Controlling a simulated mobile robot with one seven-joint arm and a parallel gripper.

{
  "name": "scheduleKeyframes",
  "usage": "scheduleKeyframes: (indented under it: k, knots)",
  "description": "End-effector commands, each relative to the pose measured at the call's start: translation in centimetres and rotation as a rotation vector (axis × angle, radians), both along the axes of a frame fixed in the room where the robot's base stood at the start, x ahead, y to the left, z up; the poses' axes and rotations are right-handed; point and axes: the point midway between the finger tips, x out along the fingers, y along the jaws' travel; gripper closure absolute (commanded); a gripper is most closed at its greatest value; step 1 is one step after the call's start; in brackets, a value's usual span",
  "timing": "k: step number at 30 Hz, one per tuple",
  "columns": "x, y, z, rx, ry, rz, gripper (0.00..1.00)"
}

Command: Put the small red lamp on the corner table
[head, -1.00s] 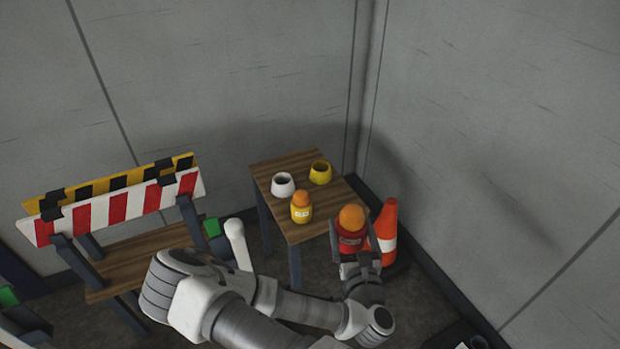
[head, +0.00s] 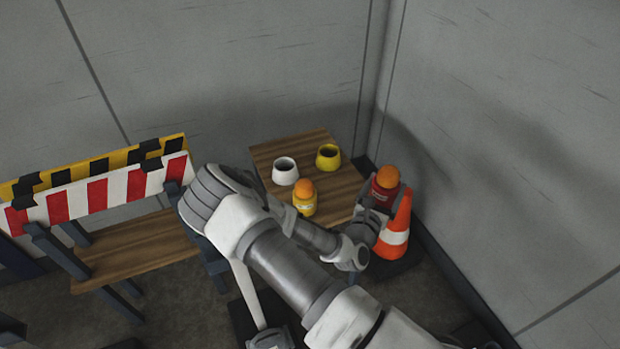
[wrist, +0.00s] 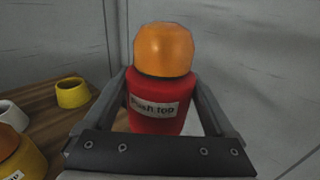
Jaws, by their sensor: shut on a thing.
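The small red lamp (head: 387,187) has a red body and an orange dome. My gripper (head: 381,203) is shut on it and holds it upright at the right edge of the corner table (head: 340,181), near the cone. In the wrist view the red lamp (wrist: 158,112) stands between the two fingers, with a label on its front reading roughly "Push top". The wooden table (wrist: 70,114) lies to its left there. Whether the lamp is over the tabletop or just beside it I cannot tell for sure.
On the table stand a white pot (head: 285,171), a yellow pot (head: 328,157) and a yellow lamp with an orange dome (head: 304,200). An orange cone (head: 396,232) stands right of the table. A striped barrier (head: 100,190) is at left. The table's right part looks bare.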

Motion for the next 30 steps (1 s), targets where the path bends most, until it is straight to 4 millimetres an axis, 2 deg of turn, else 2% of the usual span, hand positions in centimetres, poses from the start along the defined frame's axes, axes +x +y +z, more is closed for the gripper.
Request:
scheduleKeyframes:
  k: [5,18,26,30]
  knots:
    - [1.6,0.2,-1.7,-0.002,-0.002,-0.040,0.86]
    - [9.1,5.0,-7.1,-0.001,-0.004,-0.039,0.86]
    - [10.5,5.9,-8.2,-0.003,-0.001,-0.042,0.86]
    - [10.5,5.9,-9.9,-0.005,0.000,-0.041,0.86]
